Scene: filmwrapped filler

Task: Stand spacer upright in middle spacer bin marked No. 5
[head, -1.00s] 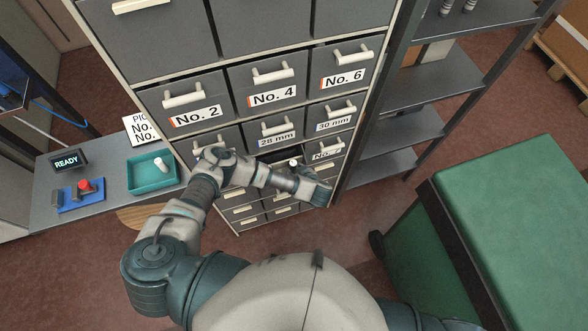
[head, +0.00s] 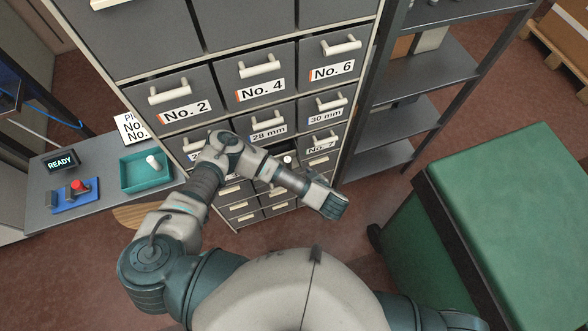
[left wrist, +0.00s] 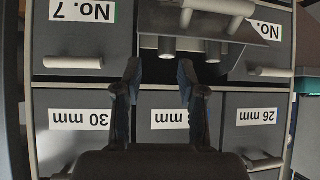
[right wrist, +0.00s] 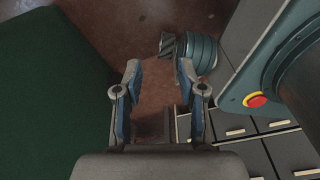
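A middle-column drawer below the 28 mm drawer is pulled open; its front (left wrist: 255,30) shows upside down in the left wrist view. Two pale cylindrical spacers show at its opening, one (left wrist: 167,46) near the middle and one (left wrist: 213,51) beside it. One spacer top (head: 288,159) shows in the head view; my left arm hides much of the drawer. Its own label is not readable. My left gripper (left wrist: 160,72) is open and empty, fingertips short of the nearer spacer. Another pale spacer (head: 153,162) stands in the teal tray (head: 133,184). My right gripper (right wrist: 158,68) is open and empty above the floor.
Labelled drawers surround the open one, including No. 4 (head: 252,75) and No. 7 (left wrist: 70,35). A grey shelf rack (head: 400,118) stands right of the cabinet. A green-topped block (head: 510,200) fills the right side. The left bench holds a READY display (head: 62,161) and red button (head: 78,186).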

